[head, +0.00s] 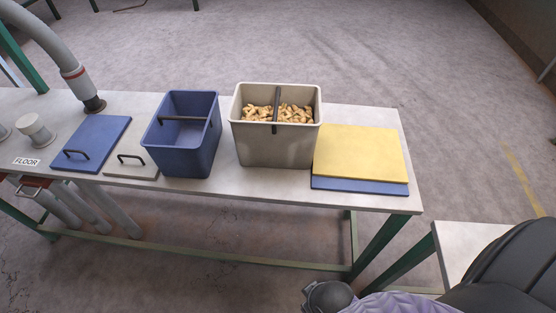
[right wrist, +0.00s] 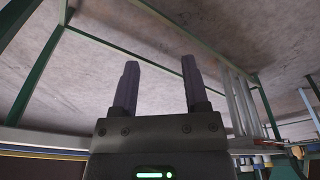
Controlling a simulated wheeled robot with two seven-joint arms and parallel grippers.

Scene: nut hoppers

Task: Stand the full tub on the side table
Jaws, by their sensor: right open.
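The full tub (head: 275,148) is beige and stands upright on the long bench, with pale brown nuts (head: 295,113) inside and a dark handle bar across its top. The side table (head: 462,240) has a white top and a green frame at the lower right; my arm covers part of it. My right gripper (right wrist: 160,60) shows in the right wrist view with its two dark fingers apart and nothing between them. Its fingers are not seen in the head view, and it is apart from the tub. My left gripper is in neither view.
A blue tub (head: 183,148) with a dark handle bar stands left of the full tub. Yellow (head: 360,152) and blue boards lie stacked right of it. A blue lid (head: 102,133) and a pale lid (head: 143,168) lie left. A grey hose (head: 76,78) reaches the bench.

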